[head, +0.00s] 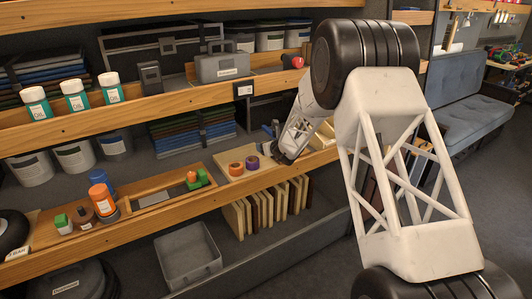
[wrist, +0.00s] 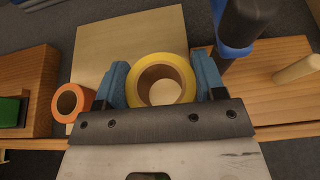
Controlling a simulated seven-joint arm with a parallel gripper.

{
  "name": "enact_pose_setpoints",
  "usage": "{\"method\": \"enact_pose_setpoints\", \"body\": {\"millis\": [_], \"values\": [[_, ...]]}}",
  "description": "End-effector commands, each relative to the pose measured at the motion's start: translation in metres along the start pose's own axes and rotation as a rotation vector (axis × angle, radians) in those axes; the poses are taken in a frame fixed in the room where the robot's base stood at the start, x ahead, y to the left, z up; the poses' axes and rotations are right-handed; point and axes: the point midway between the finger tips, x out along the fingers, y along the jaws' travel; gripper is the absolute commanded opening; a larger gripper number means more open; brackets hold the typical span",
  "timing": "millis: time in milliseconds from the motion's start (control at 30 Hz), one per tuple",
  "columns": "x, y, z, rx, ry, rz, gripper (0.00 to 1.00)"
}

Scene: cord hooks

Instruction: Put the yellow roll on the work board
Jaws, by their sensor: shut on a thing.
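The yellow roll (wrist: 160,57) is between the blue fingers of my gripper (wrist: 161,70) in the wrist view. The fingers are shut on its two sides, and its hole faces the camera. A pale wooden board (wrist: 105,45), which looks like the work board, lies behind and below the roll; pale wood shows through the hole. I cannot tell whether the roll touches the board. In the head view my gripper (head: 272,131) is small at the shelf, and the yellow roll cannot be made out there.
A dark, blue-collared tool (wrist: 240,25) stands close on the right, near a wooden peg (wrist: 296,69).

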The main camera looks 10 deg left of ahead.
Motion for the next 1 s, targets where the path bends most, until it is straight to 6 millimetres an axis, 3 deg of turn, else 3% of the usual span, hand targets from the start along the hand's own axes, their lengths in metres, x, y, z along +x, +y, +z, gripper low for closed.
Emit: {"method": "enact_pose_setpoints", "body": {"millis": [533, 1000], "values": [[0.007, -0.003, 0.001, 0.000, 0.000, 0.000, 0.39], [0.020, -0.003, -0.030, 0.001, 0.000, 0.000, 0.39]]}}
